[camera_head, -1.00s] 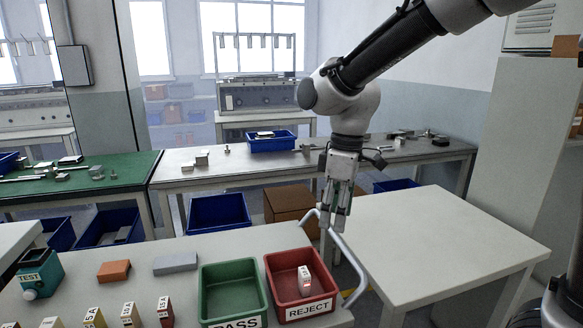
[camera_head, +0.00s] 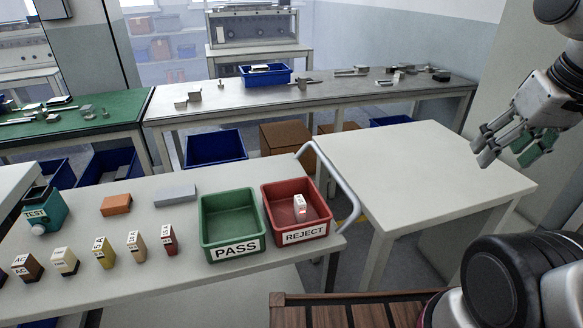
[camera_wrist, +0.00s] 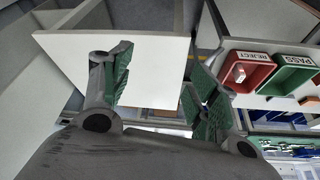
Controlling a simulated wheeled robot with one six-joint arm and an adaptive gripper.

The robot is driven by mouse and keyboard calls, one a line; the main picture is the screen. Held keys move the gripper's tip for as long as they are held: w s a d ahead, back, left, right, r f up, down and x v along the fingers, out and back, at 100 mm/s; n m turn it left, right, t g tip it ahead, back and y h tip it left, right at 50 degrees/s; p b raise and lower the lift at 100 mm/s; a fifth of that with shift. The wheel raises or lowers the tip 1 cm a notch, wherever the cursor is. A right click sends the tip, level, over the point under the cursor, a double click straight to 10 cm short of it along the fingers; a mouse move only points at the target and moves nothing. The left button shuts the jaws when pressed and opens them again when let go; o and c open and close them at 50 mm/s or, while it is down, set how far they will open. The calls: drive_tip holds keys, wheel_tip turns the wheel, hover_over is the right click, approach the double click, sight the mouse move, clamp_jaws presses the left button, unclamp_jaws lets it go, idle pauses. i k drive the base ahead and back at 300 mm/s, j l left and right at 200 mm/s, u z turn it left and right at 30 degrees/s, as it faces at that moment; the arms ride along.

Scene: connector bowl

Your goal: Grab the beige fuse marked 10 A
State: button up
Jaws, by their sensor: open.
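Several upright fuses stand in a row at the front left of the near table in the head view. The tan-beige fuse (camera_head: 137,246) stands between a yellow fuse (camera_head: 104,252) and a red fuse (camera_head: 168,240); its small label is hard to read. My gripper (camera_head: 502,152) is open and empty at the far right, above the white side table and far from the fuses. Its spread green-padded fingers also show in the wrist view (camera_wrist: 160,78), with no fuse row between them.
A green PASS bin (camera_head: 230,200) and a red REJECT bin (camera_head: 272,228) holding a white fuse (camera_head: 299,207) stand right of the row. A teal tester (camera_head: 45,210), an orange block (camera_head: 116,205) and a metal cart handle (camera_head: 335,180) are nearby. The white side table (camera_head: 420,170) is bare.

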sight(136, 243)
drive_tip(key=k+u, duration=0.15)
drive_tip(key=u, duration=1.4)
drive_tip(key=i+j+z, duration=0.4)
drive_tip(key=j, duration=0.35)
